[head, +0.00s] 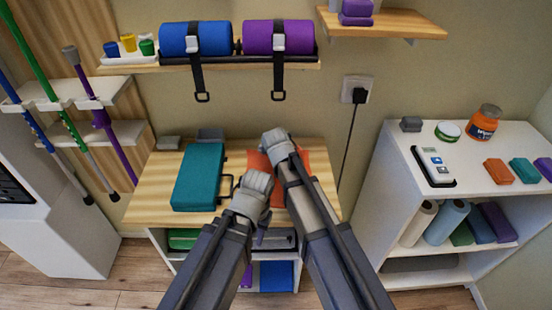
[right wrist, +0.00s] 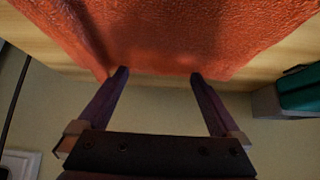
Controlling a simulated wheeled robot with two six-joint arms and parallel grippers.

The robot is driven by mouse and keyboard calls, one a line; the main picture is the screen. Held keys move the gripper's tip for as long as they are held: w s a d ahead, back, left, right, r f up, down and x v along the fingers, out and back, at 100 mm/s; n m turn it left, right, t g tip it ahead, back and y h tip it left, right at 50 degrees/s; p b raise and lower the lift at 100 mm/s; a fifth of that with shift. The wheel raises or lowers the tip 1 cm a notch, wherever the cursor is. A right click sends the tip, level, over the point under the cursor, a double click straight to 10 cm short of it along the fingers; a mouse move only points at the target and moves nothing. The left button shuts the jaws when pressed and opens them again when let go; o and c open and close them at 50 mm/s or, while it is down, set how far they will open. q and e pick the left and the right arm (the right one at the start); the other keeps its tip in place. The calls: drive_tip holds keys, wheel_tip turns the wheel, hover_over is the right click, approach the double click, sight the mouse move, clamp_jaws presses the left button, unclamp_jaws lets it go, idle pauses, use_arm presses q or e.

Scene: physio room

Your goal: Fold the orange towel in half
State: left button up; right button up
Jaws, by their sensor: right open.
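The orange towel (head: 257,165) lies on the wooden table top, to the right of the teal case. My forearms and wrists hide much of it in the head view. In the right wrist view the towel (right wrist: 210,35) fills the upper part, with a rough surface and an edge running across between my fingers. My right gripper (right wrist: 158,74) is open, its two fingertips apart at that edge, with no cloth visibly pinched. My left gripper (head: 262,237) points downward near the front edge of the table. Its fingers are mostly hidden, so its opening does not show.
A teal case (head: 198,177) with a dark handle stands left of the towel, close to my left wrist. Small grey blocks (head: 210,134) lie at the table's back. A shelf (head: 225,66) with strapped rolls hangs above. A white shelf unit (head: 395,150) stands right.

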drive_tip(key=shift+w+d+f, duration=0.15)
drive_tip(key=shift+d, duration=0.05)
drive_tip(key=shift+w+f, duration=0.1)
drive_tip(key=shift+f, duration=0.05)
drive_tip(key=shift+c, duration=0.2)
